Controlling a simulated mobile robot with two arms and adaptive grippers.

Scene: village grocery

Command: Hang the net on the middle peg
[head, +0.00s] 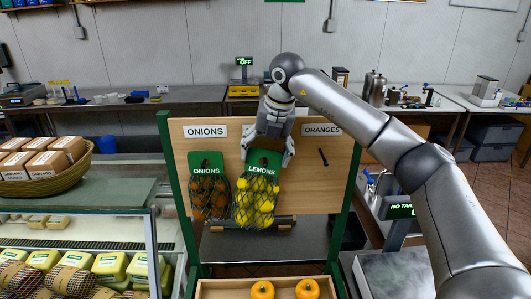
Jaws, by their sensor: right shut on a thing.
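The net of lemons (256,201) has a green card marked LEMONS (263,170) at its top and yellow fruit in dark mesh. My right gripper (267,152) is shut on the top of this card, and the net hangs below it, slightly tilted. The net is in front of the middle of the wooden board (310,190). The middle peg is hidden behind my gripper and the card, so I cannot tell whether the card is on it. The right peg (323,157), under the ORANGES sign (321,130), is bare. My left gripper is not in view.
A net of onions (210,197) hangs on the board's left side, close beside the lemons, under the ONIONS sign (205,131). A wooden tray with orange fruits (307,289) lies below. A glass cheese counter (80,245) stands at left.

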